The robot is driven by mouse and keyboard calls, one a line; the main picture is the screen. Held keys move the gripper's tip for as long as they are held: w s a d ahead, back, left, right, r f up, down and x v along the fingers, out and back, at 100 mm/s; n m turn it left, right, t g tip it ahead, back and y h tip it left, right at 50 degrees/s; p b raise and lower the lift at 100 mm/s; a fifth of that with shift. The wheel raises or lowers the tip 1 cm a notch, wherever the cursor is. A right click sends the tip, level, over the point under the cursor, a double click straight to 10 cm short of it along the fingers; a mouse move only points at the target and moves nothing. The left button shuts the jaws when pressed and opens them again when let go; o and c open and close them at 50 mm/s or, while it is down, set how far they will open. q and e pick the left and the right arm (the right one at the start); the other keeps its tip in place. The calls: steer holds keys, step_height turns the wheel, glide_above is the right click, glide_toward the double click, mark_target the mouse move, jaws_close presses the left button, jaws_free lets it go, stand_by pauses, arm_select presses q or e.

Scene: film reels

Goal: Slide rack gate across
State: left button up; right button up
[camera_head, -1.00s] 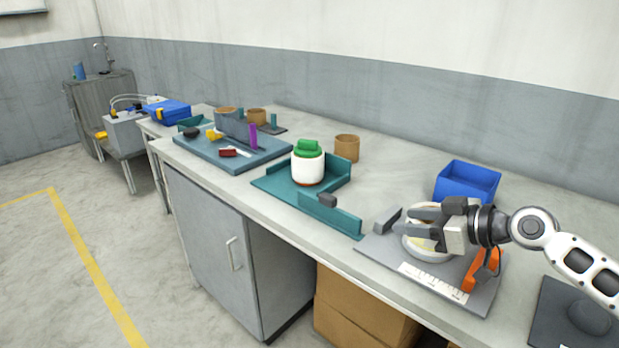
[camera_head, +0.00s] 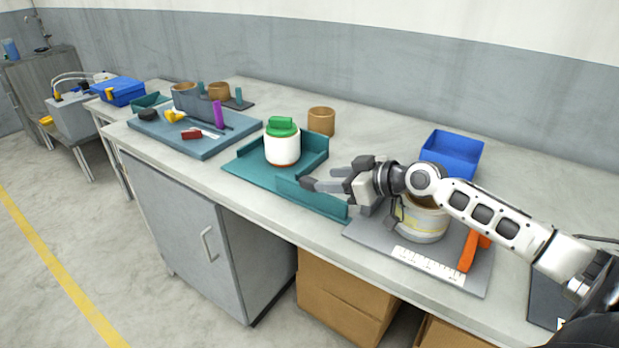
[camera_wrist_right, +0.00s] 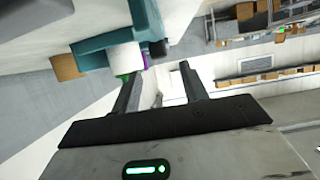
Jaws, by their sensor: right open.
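The teal rack (camera_head: 260,172) stands on the bench and also shows in the right wrist view (camera_wrist_right: 92,44). Its low teal gate panel (camera_head: 312,199) runs along the front edge, with a dark grey knob (camera_head: 308,184) on top. A white jar with a green lid (camera_head: 282,150) stands upright in the rack. My right gripper (camera_head: 326,180) is open and empty, with its fingertips close to the knob at its right side. I cannot tell whether they touch. In the right wrist view the two fingers (camera_wrist_right: 160,85) are spread apart. My left gripper is not in view.
A grey plate (camera_head: 380,238) with a pale round container (camera_head: 425,220) and an orange piece (camera_head: 467,250) lies under my right arm. A blue bin (camera_head: 452,153) and a brown cup (camera_head: 321,121) stand behind. A blue-grey tray (camera_head: 205,145) with small parts lies left.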

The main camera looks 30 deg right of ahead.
mark_target(310, 179)
steer(key=x, duration=0.6)
steer(key=shift+w+a+f+p, duration=0.15)
steer(key=shift+w+a+p, duration=0.1)
steer(key=shift+w+p, duration=0.05)
jaws_close()
steer(key=shift+w, duration=0.1)
